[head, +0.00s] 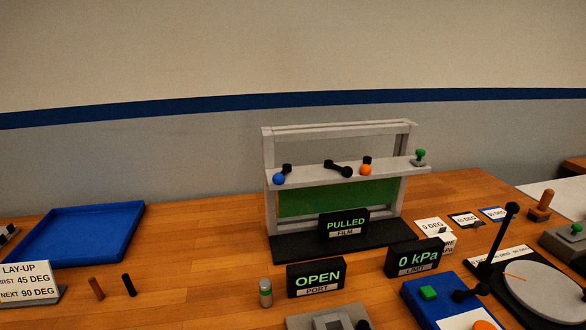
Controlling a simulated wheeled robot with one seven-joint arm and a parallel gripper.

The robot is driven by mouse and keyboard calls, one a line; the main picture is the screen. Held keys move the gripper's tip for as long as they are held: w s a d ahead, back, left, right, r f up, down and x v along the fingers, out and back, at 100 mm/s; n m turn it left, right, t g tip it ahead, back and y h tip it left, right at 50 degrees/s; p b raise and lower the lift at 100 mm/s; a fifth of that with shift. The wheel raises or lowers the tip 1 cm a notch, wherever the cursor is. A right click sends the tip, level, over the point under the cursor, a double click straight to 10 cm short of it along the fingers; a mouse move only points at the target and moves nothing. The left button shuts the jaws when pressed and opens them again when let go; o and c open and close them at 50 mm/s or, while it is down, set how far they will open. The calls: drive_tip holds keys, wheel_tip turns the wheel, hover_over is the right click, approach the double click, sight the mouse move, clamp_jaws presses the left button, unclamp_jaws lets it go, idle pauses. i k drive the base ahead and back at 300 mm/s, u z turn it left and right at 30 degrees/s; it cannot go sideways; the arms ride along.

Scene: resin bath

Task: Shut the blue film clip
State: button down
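The blue film clip (279,179) is on the left part of the pale ledge of an upright film frame (268,150). It has a round blue knob with a short black piece behind it. Whether the clip is open or shut is too small to tell. An orange-knobbed clip (366,170) sits farther right on the same ledge, with a black lever (340,169) between the two. A green film panel (310,198) shows below the ledge. My gripper is not in view.
Signs reading PULLED (346,223), OPEN (315,278) and 0 kPa (415,258) stand before the frame. A small bottle (265,292) stands near the front. A blue tray (80,232) lies left. Bare wood lies left of the frame.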

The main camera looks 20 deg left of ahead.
sight(278, 178)
drive_tip(key=z, duration=0.9)
drive_tip(key=k, duration=1)
drive_tip(key=u, duration=0.8)
drive_tip(key=i, duration=1)
drive_tip(key=z, duration=0.05)
